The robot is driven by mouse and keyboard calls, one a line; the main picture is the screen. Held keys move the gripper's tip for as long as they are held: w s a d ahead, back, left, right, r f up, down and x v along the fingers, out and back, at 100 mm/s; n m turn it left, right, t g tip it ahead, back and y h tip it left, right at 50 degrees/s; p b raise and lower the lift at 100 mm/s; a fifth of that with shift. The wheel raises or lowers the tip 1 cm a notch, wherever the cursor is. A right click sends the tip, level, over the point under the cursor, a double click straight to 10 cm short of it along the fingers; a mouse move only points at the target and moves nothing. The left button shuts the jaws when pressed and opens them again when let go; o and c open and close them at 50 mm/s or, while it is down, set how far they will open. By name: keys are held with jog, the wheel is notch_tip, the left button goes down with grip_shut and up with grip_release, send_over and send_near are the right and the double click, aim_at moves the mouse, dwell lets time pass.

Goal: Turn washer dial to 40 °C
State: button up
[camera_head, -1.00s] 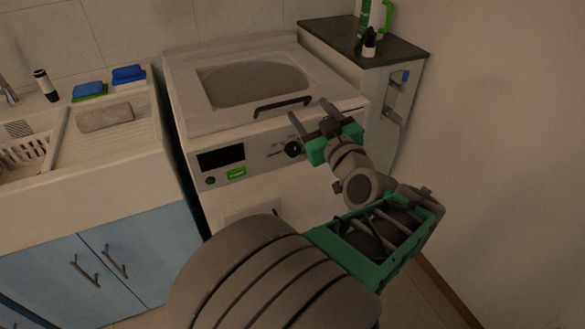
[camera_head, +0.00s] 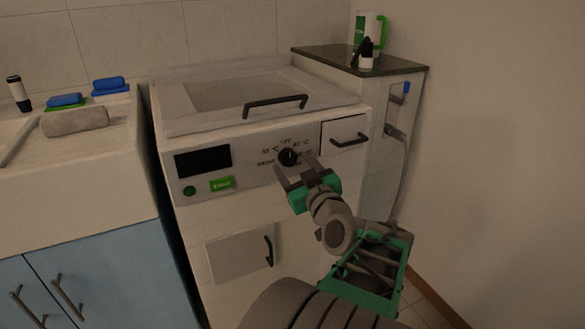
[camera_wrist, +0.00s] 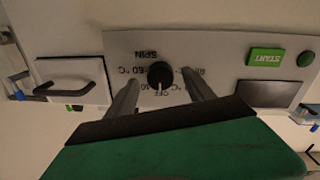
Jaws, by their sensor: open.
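The washer (camera_head: 225,225) is a white top-loading machine with a front control panel. Its black round dial (camera_head: 288,157) sits on the panel, ringed by printed labels. In the wrist view the dial (camera_wrist: 160,75) appears upside down, with a light pointer mark on the side of the OFF label. My gripper (camera_head: 294,168) is open, just in front of and below the dial in the head view. In the wrist view its two fingers (camera_wrist: 162,92) reach toward the panel on either side of the dial, with gaps to it. Whether the fingertips touch the panel is unclear.
A green START button (camera_head: 221,184), a dark display (camera_head: 203,161) and a drawer handle (camera_head: 349,140) share the front. The lid handle (camera_head: 275,105) sticks out above the dial. A dark-topped cabinet (camera_head: 365,62) stands at right, a sink counter (camera_head: 80,170) at left.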

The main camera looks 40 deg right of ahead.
jog(key=shift+x, duration=0.85)
jog(key=shift+c, duration=0.3)
grip_shut()
jog(key=shift+m, duration=0.3)
jog(key=m+p, duration=0.2)
jog(key=m, duration=0.3)
jog(key=shift+a+r, duration=0.1)
jog(key=shift+r, duration=0.05)
jog(key=shift+m+g+y+p, duration=0.3)
jog(key=shift+m+p, duration=1)
jog(key=shift+m, duration=0.6)
jog(key=shift+a, duration=0.1)
